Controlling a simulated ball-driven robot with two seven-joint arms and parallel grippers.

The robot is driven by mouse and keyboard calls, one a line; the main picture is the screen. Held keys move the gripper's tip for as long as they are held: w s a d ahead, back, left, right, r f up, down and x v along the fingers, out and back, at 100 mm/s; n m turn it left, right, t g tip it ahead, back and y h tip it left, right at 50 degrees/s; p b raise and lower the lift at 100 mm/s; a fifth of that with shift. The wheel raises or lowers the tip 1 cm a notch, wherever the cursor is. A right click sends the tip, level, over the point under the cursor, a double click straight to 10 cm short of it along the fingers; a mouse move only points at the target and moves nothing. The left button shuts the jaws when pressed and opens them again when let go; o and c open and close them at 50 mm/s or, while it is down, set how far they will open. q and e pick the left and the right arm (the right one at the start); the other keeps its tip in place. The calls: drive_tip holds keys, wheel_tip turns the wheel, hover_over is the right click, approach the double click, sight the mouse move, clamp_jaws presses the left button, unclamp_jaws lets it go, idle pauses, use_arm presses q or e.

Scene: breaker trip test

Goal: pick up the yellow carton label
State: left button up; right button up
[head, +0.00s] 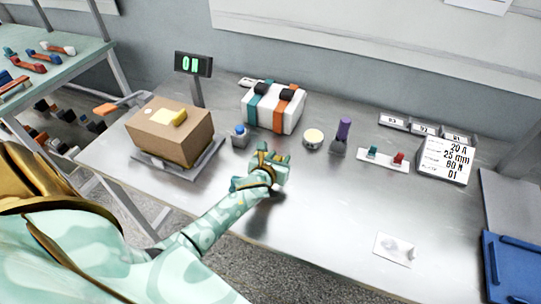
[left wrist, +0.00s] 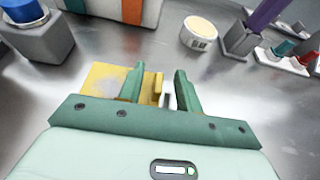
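In the left wrist view a flat yellow piece with a greyish patch, seemingly the yellow carton label (left wrist: 100,86), lies on the metal bench just past my left gripper (left wrist: 160,85). A narrow upright yellow part shows between the two green fingers, with a gap on each side. The fingers are open and do not appear to touch it. In the head view my left gripper (head: 268,168) is low over the middle of the bench and hides most of this piece. A brown carton (head: 183,145) with a yellow item (head: 180,116) on top sits at left. My right gripper is not in view.
A blue-topped button box (head: 240,136), a white case with straps (head: 272,110), a round pale-topped pot (head: 313,138) and a purple-handled lever (head: 343,132) stand behind the gripper. A white plate (head: 395,249) lies at front right. The bench between is clear.

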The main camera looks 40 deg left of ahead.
use_arm(q)
drive_tip(key=shift+x, duration=1)
drive_tip(key=shift+s, duration=0.1)
clamp_jaws()
